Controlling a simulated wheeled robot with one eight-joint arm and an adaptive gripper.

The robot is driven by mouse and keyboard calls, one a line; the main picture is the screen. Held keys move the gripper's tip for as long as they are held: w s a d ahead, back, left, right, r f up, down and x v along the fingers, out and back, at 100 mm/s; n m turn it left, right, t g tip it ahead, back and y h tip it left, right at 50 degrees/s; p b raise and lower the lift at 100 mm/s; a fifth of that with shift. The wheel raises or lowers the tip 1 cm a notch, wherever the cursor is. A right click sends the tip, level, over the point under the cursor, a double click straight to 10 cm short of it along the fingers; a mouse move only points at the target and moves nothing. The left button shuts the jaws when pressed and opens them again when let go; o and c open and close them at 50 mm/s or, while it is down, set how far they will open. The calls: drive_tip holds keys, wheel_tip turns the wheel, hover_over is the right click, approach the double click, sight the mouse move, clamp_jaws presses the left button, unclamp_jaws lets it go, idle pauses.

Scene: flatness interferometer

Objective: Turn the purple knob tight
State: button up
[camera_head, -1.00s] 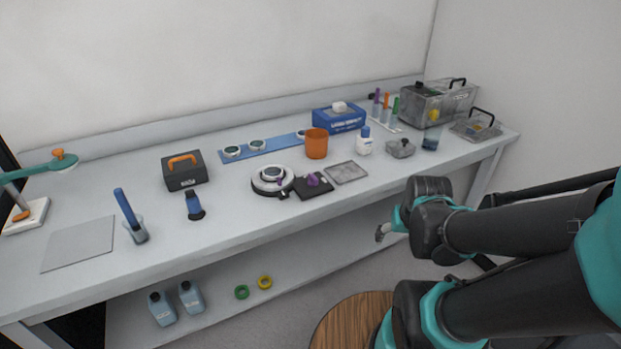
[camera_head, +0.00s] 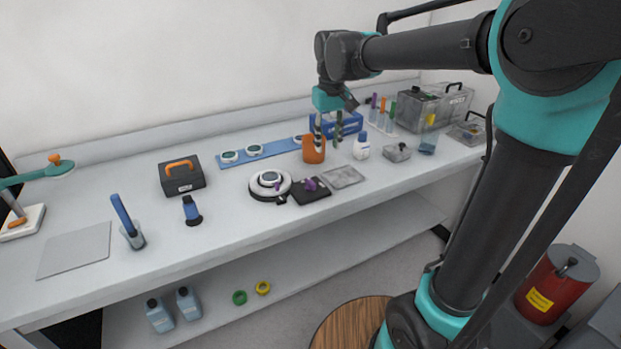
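A small purple piece (camera_head: 279,186) shows at the right edge of the round white-and-dark device (camera_head: 258,192), which holds a dark-centred disc. A larger purple piece (camera_head: 310,184) sits on a black pad (camera_head: 318,193) just right of the device. I cannot tell for sure which of the two is the purple knob. My gripper (camera_head: 328,146) points down above the back of the bench, in front of the blue box and over or by the orange cup. Its two fingers are apart, and I see nothing held between them. It is behind and right of both purple pieces.
The orange cup (camera_head: 312,154) stands under my gripper, with a white bottle (camera_head: 361,147) to its right. A blue box (camera_head: 352,123) and colored tubes (camera_head: 382,113) are behind. A grey plate (camera_head: 343,177) lies right of the pad.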

wheel_tip(320, 180, up, 4)
drive_tip(key=n, duration=0.1)
hover_over(310, 181)
drive_tip(key=shift+g, duration=0.4)
wheel_tip(310, 181, down, 17)
drive_tip(key=shift+f, duration=0.1)
clamp_jaws()
